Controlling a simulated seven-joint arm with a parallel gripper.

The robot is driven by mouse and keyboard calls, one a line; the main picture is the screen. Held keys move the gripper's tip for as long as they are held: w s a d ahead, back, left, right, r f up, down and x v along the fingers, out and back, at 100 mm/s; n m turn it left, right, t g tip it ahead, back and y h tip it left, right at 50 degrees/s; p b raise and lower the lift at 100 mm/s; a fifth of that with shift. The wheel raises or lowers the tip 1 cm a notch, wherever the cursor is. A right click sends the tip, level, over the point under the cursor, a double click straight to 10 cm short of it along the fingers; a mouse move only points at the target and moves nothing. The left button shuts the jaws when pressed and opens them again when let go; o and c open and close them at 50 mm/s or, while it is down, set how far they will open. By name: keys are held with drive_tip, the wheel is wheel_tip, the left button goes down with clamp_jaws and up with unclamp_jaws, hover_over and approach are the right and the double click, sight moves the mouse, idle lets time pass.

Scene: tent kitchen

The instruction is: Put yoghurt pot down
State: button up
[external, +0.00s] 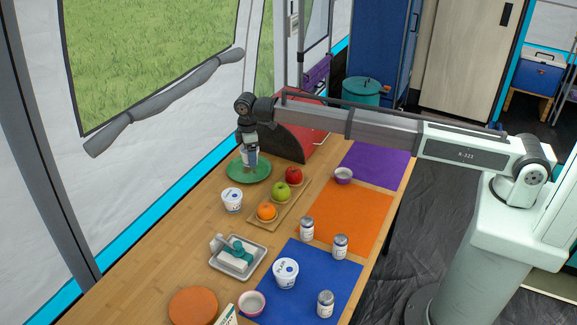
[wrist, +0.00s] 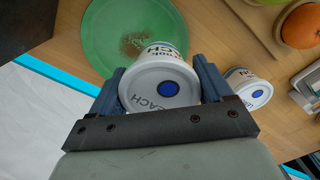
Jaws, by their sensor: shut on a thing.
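My gripper (external: 249,148) is shut on a white yoghurt pot (wrist: 157,88) with dark lettering and a blue dot on its lid. The pot is between the two fingers and shows lid-on in the wrist view. In the external view, this held pot (external: 251,158) is over the green plate (external: 235,177) at the far end of the table. I cannot tell whether its bottom touches the plate. The green plate also shows behind the pot in the wrist view (wrist: 100,45), with a brown speckled patch on it.
A second yoghurt pot (external: 232,200) stands close to the plate; another pot (external: 285,272) is on the blue mat (external: 297,252). A wooden tray (external: 260,222) holds an orange, a green apple and a red apple. A dark half-round panel (external: 283,143) stands just right of my gripper.

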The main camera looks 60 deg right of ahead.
sight(252, 176)
drive_tip(key=shift+f, duration=3.2)
drive_tip(key=shift+f, duration=0.15)
drive_tip(key=o, duration=1.1)
drive_tip(key=shift+c, duration=0.2)
wheel_tip(252, 176, up, 12)
drive_tip(key=shift+r, duration=0.2)
